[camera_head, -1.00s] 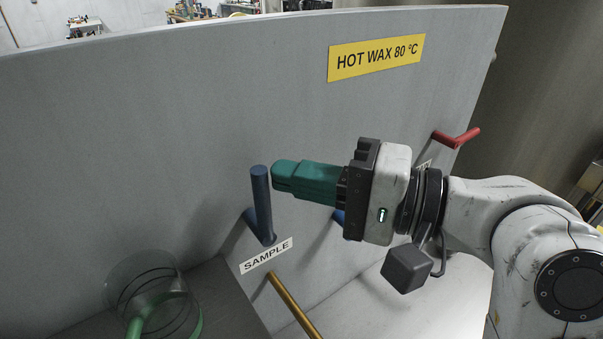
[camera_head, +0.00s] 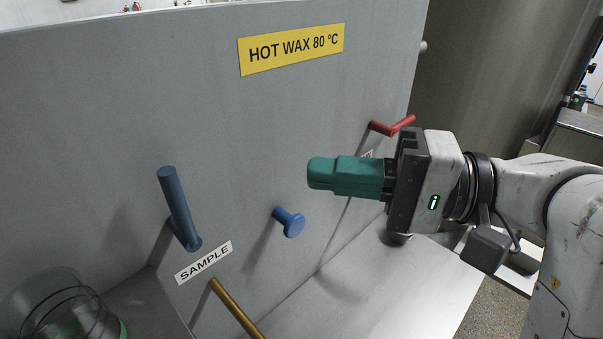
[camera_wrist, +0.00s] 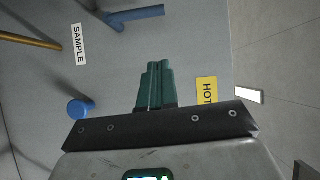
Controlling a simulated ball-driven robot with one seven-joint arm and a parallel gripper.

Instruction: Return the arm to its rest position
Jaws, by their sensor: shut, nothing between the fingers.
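My gripper (camera_head: 322,173) has green fingers that are closed together with nothing between them. In the head view it points left and stands out in front of the grey panel (camera_head: 120,110), above and right of the blue round knob (camera_head: 290,222). In the wrist view the closed green fingers (camera_wrist: 155,82) show in the middle, with the panel beyond them. My arm comes in from the right edge of the head view.
The panel carries a blue lever (camera_head: 178,205) above the SAMPLE label (camera_head: 204,262), a red handle (camera_head: 392,126) and a HOT WAX sign (camera_head: 291,49). A brass rod (camera_head: 236,308) sits below. A clear round container (camera_head: 55,305) stands lower left.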

